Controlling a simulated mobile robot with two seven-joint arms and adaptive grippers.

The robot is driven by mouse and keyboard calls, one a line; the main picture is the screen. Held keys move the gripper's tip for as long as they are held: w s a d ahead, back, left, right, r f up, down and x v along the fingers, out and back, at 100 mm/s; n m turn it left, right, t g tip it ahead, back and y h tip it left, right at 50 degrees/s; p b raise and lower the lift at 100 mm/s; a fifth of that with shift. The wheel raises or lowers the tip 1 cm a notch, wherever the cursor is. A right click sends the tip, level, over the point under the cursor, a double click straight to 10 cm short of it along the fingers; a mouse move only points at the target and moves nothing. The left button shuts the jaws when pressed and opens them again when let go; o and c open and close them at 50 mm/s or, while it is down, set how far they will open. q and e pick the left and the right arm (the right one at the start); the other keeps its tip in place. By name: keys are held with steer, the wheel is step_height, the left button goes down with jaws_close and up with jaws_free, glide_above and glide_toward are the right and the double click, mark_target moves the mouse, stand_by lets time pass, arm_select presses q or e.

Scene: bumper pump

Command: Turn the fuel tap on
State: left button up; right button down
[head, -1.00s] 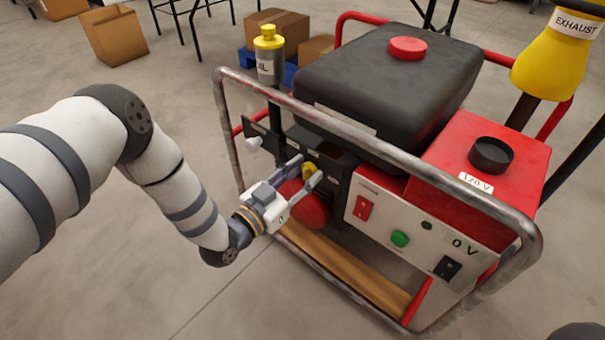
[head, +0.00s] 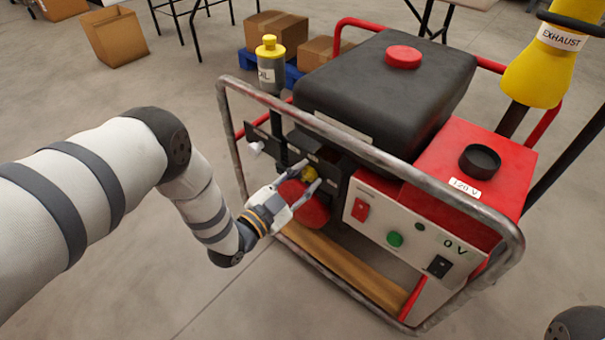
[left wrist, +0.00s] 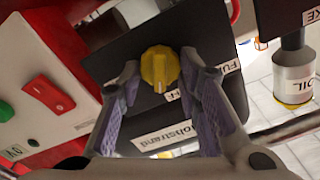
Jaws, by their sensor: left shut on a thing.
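The fuel tap (head: 309,175) is a yellow knob on a dark panel at the generator's near side, below the black tank. In the left wrist view the yellow knob (left wrist: 160,69) has a pale line pointing toward the bottom of the picture. My left gripper (head: 307,177) reaches it from the left and is shut on the knob, with one finger on each side. Its fingers (left wrist: 161,74) also flank the knob in the left wrist view. The label beside the knob is partly hidden by a finger. My right gripper is not in view.
A metal frame bar (head: 228,130) surrounds the generator close to my left arm. A red disc (head: 312,207) sits just below the tap. A white panel with a red switch (head: 360,209) and green button (head: 395,240) is to the right.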

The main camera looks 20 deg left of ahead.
arm_select(q)
steer(key=m+p, duration=0.1)
steer(key=m, duration=0.2)
steer(key=shift+d+m, duration=0.1)
steer(key=shift+m, duration=0.3)
steer(key=m+p, duration=0.1)
steer(key=m, duration=0.1)
steer(key=shift+m, duration=0.4)
steer(key=shift+f+m+p, duration=0.2)
steer(key=shift+m+p, duration=0.35)
steer(key=shift+m, duration=2.35)
steer(key=o, duration=1.1)
steer(key=v, duration=1.2)
